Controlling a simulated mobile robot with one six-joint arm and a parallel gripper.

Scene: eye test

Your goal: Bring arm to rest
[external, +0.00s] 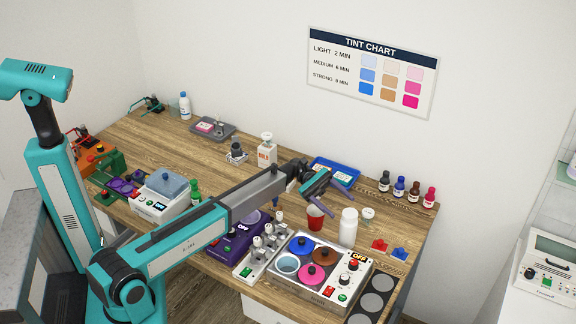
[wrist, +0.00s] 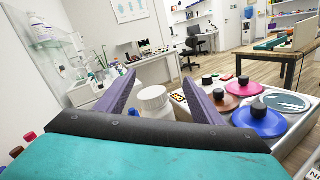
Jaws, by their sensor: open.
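My arm reaches from the left across the wooden table, and my gripper (external: 330,190) hangs over its middle right part. Its two purple-grey fingers are apart with nothing between them that I can see held. In the wrist view my gripper (wrist: 160,95) also shows open, with a white-capped bottle (wrist: 154,101) seen beyond the gap between the fingers. In the external view the white bottle (external: 348,227) stands upright just right of a red cup (external: 315,217), both near and below my gripper.
A tint bath unit (external: 318,275) with several coloured lids is at the front right. A blue tray (external: 337,172) lies behind my gripper. Several small bottles (external: 399,187) stand along the back right edge. A purple device (external: 235,240) is under my forearm. The table's back middle (external: 205,155) is fairly clear.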

